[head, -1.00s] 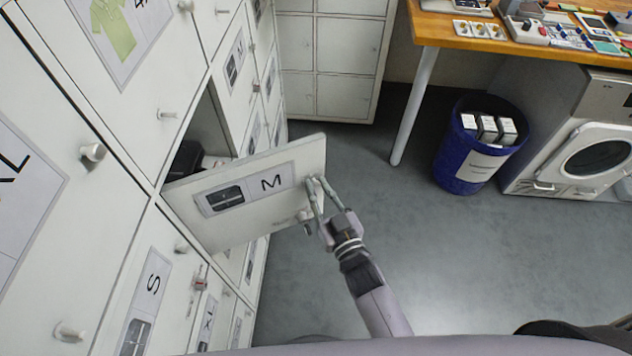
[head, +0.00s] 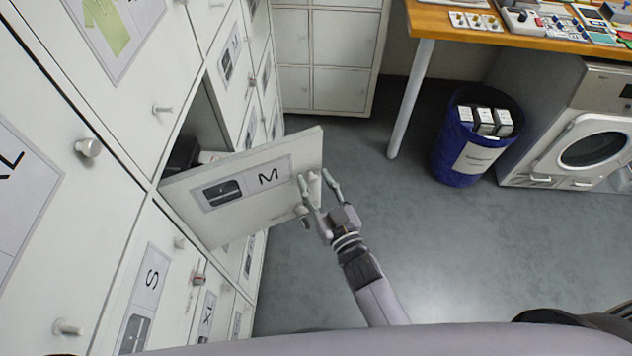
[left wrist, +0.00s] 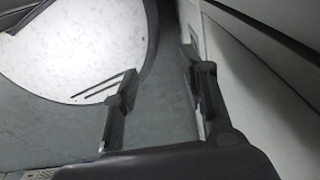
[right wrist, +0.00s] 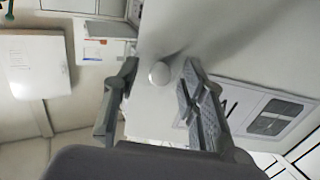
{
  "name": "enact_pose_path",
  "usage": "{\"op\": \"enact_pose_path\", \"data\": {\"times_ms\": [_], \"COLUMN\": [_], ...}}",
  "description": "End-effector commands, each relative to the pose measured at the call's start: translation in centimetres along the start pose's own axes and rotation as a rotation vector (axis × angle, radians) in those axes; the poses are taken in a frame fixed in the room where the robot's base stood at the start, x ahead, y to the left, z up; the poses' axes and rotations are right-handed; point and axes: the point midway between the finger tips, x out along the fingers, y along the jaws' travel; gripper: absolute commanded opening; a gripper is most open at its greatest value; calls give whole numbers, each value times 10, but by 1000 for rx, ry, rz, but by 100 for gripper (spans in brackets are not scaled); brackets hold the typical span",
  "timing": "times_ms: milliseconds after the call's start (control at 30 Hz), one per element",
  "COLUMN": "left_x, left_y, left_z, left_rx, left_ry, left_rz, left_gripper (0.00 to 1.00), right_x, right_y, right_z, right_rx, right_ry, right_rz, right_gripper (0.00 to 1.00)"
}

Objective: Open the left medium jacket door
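The medium jacket door (head: 235,190), white with an M and a dark jacket picture, stands swung out from the lockers in the head view. A dark item (head: 183,157) shows inside its compartment. My right gripper (head: 315,178) is at the door's free edge. In the right wrist view my right gripper (right wrist: 160,66) is open, with the round door knob (right wrist: 159,73) between its spread fingers and apart from both. The door panel (right wrist: 235,35) fills the upper right there. My left gripper (left wrist: 158,65) is open and empty in the left wrist view, outside the head view.
Closed locker doors with knobs (head: 88,148) surround the open one. A blue bin (head: 455,160) with boxes stands right, near a wooden table (head: 450,25) and a white front-loading machine (head: 560,130). The grey floor (head: 400,240) between is clear.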

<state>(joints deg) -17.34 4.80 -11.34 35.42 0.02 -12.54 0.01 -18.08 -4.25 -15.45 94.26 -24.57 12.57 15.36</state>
Motion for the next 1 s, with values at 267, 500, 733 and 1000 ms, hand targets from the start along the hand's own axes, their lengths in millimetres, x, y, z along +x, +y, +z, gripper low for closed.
{"op": "enact_pose_path", "data": {"times_ms": [267,500,733,1000], "left_x": [0,0,0,0], "left_y": [2,3,3,3], "left_z": [-2,-3,-4,-4], "left_rx": [0,1,1,1], "left_ry": [3,4,4,4], "left_rz": [3,3,4,4], "left_gripper": [40,40,40,40], "right_x": [-44,-93,-116,-119], "right_y": [0,0,0,0], "right_z": [2,1,0,0], "right_rx": [0,0,1,0], "right_ry": [-6,-4,-1,0], "right_rz": [0,0,0,0], "right_gripper": [39,39,39,39]}}
